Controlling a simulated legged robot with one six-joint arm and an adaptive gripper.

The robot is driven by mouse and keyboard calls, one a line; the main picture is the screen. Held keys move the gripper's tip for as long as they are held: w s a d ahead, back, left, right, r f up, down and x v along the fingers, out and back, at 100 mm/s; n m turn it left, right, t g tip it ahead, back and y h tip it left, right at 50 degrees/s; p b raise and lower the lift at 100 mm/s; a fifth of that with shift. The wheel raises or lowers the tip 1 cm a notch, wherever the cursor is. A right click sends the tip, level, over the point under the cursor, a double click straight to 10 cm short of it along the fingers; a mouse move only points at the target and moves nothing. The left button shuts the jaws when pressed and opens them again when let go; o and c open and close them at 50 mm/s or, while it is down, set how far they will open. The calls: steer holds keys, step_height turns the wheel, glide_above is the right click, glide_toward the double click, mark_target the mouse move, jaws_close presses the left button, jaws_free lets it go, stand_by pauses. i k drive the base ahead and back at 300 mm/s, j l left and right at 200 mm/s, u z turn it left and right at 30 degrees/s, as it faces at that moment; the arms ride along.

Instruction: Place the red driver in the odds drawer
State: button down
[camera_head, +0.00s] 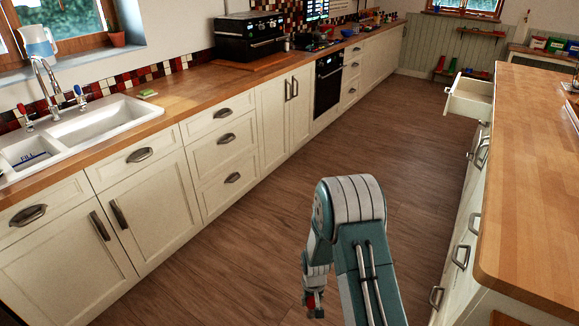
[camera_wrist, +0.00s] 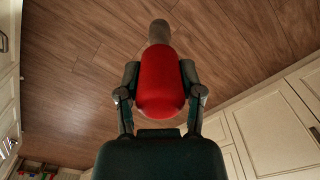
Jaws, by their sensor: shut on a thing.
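My gripper (camera_wrist: 160,88) is shut on the red driver (camera_wrist: 160,80), with one finger on each side of its thick red handle. The driver's greyish far end points away from the gripper, over the wooden floor. In the head view my gripper (camera_head: 314,300) hangs low at the bottom middle, and only a small red patch of the driver shows there. A pulled-out drawer (camera_head: 468,97) stands open at the far end of the island on the right, well away from my gripper. Its inside is mostly hidden, and I cannot read any label on it.
The island (camera_head: 535,180) with its wooden top runs along the right. A counter with a white sink (camera_head: 95,125) and a black oven (camera_head: 329,85) lines the left. The wooden floor (camera_head: 400,130) between them is clear. Coloured bins (camera_head: 555,44) stand at the back right.

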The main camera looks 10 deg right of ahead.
mark_target(474, 99)
steer(key=i+j+z, duration=0.1)
steer(key=i, duration=0.4)
steer(key=i+j, duration=0.25)
steer(key=i, duration=0.2)
steer(key=i+j+z, duration=0.15)
steer(key=i, duration=0.35)
steer(key=i+z, duration=0.7)
steer(key=i, duration=0.2)
steer(key=i+j+z, duration=0.3)
steer(key=i+l, duration=0.1)
